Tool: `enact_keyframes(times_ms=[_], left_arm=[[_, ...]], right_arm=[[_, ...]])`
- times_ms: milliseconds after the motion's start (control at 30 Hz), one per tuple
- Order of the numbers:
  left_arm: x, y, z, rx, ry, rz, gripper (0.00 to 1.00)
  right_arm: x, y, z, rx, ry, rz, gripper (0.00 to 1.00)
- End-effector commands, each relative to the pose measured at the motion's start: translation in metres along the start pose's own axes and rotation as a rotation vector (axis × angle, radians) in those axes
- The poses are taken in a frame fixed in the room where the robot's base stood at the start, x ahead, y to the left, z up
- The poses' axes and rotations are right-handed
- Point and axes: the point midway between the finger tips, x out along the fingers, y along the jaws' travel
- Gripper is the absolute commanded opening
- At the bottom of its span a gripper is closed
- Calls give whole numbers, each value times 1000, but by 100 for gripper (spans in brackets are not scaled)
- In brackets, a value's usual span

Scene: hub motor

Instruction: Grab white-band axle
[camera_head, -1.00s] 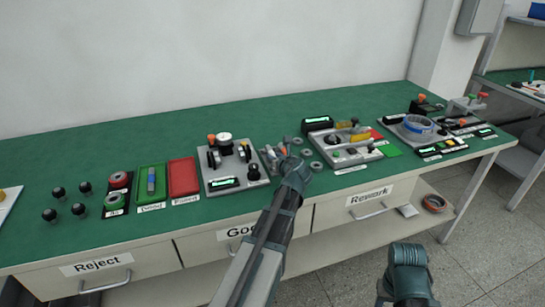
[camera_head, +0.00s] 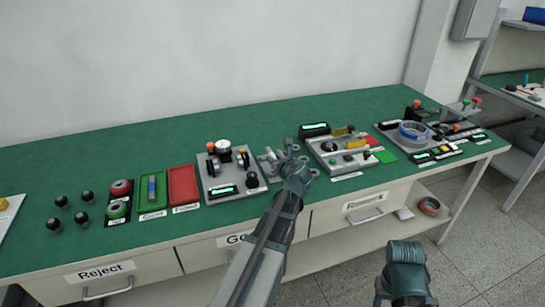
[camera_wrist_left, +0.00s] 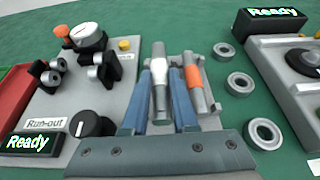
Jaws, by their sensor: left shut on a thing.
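In the left wrist view, a silver axle (camera_wrist_left: 159,72) with a pale band around its middle stands between the blue fingers of my left gripper (camera_wrist_left: 164,82). The fingers are shut on it. Beside it on the right, a second silver axle with an orange band (camera_wrist_left: 193,76) lies in a grey holder (camera_wrist_left: 208,118). In the head view, my left gripper (camera_head: 291,162) is over the grey holder area at the middle of the table and hides most of the axles.
Several bearing rings (camera_wrist_left: 240,83) lie right of the holder. A run-out gauge station (camera_head: 226,171) stands to the left and another grey station (camera_head: 342,152) to the right. Red (camera_head: 183,184) and green (camera_head: 144,191) trays lie farther left. The table's back strip is clear.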

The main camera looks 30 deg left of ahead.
Motion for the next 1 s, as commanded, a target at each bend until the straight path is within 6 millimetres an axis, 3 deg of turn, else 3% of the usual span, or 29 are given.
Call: enact_keyframes(times_ms=[33,300,500,700,1000], left_arm=[[-16,2,-5,2,-1,-2,0],[-80,0,-25,2,-1,-3,0],[-114,-2,-36,2,-2,-1,0],[-130,-3,-41,1,-1,0,0],[-134,-4,-42,1,-2,1,0]], right_arm=[[-1,0,0,0,0,0,50],[-7,1,0,0,0,0,50],[-10,1,1,0,0,0,50],[-11,1,1,0,0,0,50],[-12,1,1,0,0,0,50]])
